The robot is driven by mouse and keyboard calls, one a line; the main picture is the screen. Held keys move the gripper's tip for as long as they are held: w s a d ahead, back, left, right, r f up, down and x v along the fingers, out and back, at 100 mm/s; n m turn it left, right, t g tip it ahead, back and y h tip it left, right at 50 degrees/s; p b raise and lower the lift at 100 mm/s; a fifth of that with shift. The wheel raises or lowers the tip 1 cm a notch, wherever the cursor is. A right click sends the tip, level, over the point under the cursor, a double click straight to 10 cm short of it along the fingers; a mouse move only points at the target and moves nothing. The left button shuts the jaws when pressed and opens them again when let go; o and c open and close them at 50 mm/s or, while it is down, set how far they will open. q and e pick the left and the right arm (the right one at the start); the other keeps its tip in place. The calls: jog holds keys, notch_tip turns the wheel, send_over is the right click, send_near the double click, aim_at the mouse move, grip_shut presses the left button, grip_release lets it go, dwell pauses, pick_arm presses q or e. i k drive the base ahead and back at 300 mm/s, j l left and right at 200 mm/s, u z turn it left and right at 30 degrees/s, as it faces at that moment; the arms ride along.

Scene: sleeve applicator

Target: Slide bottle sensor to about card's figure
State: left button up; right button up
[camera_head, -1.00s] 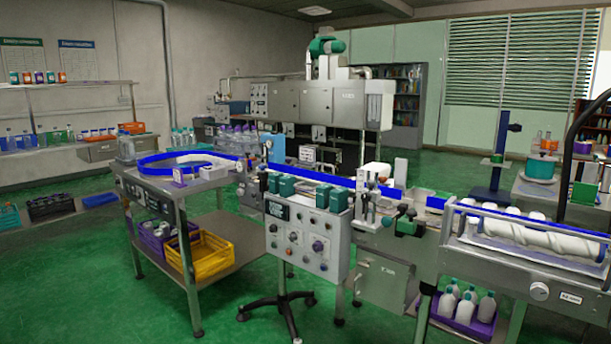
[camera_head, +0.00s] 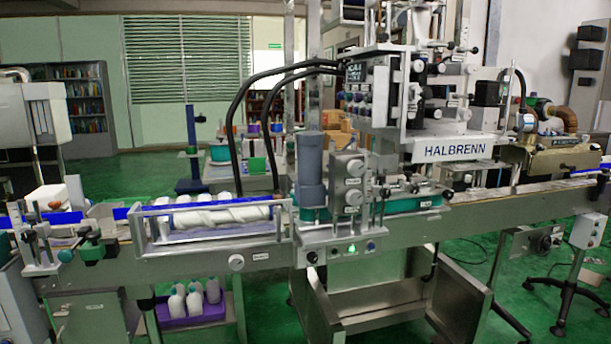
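Neither of my grippers is in view. The sleeve applicator machine, marked HALBRENN (camera_head: 454,149), stands over the conveyor (camera_head: 480,216) right of the middle. I cannot pick out the bottle sensor for sure among the small fittings along the conveyor. A card with a figure cannot be made out either; several small labels are too small to read. White bottles (camera_head: 190,303) stand in a purple crate (camera_head: 212,313) under the conveyor.
A white feed screw (camera_head: 210,217) lies in a guarded frame at the conveyor's left part. A lit green button (camera_head: 351,247) shows on the machine's front. A wheeled stand (camera_head: 565,290) is at right.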

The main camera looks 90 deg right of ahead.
aim_at(407, 174)
jog(key=z, duration=3.35)
